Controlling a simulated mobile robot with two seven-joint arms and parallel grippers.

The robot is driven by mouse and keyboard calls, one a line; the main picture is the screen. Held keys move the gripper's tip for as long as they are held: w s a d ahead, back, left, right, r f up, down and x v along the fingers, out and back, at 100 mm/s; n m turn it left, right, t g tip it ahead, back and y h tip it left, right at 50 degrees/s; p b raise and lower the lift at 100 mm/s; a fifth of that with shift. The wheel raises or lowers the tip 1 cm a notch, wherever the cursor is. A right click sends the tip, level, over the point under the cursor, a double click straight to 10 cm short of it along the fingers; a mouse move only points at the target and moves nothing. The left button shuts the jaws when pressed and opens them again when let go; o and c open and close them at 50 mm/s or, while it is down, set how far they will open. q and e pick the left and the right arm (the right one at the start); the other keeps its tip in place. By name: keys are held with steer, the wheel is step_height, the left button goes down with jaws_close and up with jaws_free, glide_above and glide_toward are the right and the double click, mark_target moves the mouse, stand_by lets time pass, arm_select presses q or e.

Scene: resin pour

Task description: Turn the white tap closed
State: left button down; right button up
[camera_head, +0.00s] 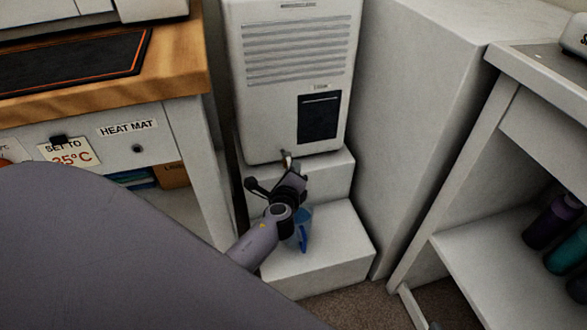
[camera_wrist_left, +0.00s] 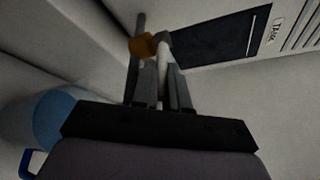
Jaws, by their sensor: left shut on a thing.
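The white tap (camera_wrist_left: 165,66) shows in the left wrist view as a pale, slim piece between the two fingers of my left gripper (camera_wrist_left: 162,88), which is shut on it. An orange-brown piece (camera_wrist_left: 143,46) sits beside its far end. In the head view my left gripper (camera_head: 289,168) is at the lower front of a white machine (camera_head: 295,75), and it hides most of the tap. A clear blue jug (camera_head: 303,232) stands on the white step below, partly behind my wrist; its blue side (camera_wrist_left: 57,118) shows at left in the left wrist view. My right gripper is in neither view.
The white step (camera_head: 325,255) holds the jug. A wooden-topped bench (camera_head: 180,80) labelled "HEAT MAT" stands at left. A tall white block (camera_head: 410,110) and a shelf (camera_head: 480,265) with several dark bottles stand at right. My own arm covers the lower left.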

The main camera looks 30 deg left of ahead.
arm_select(q)
steer(key=shift+s+a+r+m+t+h, duration=0.1)
steer(key=shift+s+a+m+t+h, duration=0.2)
steer(key=shift+m+h, duration=0.3)
steer(key=shift+s+a+r+m+t+h, duration=0.1)
steer(key=shift+a+m+t+h, duration=0.1)
steer(key=shift+a+m+h, duration=0.35)
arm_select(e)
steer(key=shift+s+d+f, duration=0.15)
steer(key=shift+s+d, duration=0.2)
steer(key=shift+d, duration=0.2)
arm_select(q)
steer(key=shift+w+d, duration=0.1)
steer(key=shift+d, duration=0.05)
steer(key=c, duration=1.4)
jaws_free()
steer(key=shift+d, duration=0.1)
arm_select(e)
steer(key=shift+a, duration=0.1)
